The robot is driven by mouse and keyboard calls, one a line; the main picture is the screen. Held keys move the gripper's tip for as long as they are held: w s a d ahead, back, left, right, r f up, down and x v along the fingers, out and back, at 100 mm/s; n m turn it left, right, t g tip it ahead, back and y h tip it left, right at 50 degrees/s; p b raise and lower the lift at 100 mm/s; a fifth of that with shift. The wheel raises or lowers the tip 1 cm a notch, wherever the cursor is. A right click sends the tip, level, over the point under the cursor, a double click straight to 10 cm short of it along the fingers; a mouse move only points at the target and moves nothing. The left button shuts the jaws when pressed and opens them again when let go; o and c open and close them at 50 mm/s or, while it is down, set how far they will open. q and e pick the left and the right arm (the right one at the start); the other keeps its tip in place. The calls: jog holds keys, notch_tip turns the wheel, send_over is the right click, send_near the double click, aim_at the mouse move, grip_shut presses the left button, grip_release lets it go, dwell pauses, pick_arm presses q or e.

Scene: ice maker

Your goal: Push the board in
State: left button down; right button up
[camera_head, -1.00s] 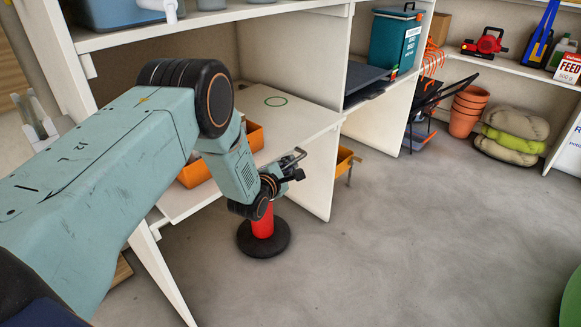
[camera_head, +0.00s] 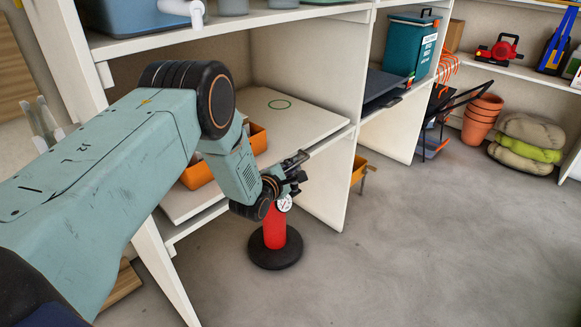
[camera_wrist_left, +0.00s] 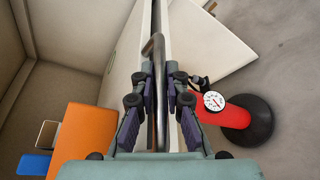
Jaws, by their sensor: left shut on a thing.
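The board (camera_head: 295,108) is a pale flat panel with a green ring on top, in the middle bay of the white shelf unit. In the left wrist view its pale surface (camera_wrist_left: 122,68) lies left of the fingers. A grey metal handle (camera_wrist_left: 158,52) runs between the fingers there. My left gripper (camera_head: 297,162) is at the board's front edge, shut on this handle; it also shows in the left wrist view (camera_wrist_left: 158,105). The arm hides the board's left part. My right gripper is not in view.
A red extinguisher (camera_head: 274,228) with a black base and a gauge stands on the floor just below my left gripper. A teal box (camera_head: 405,45) and stacked pots (camera_head: 482,118) are to the right.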

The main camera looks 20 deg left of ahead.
pick_arm(q)
jog(key=shift+w+a+r, duration=0.1)
jog(key=shift+a+r, duration=0.05)
jog(key=shift+a, duration=0.15)
jog(key=c, duration=1.6)
grip_release()
jog(key=shift+c, duration=0.2)
jog(key=shift+o, duration=1.4)
jog(key=shift+d, duration=0.1)
jog(key=v, duration=1.2)
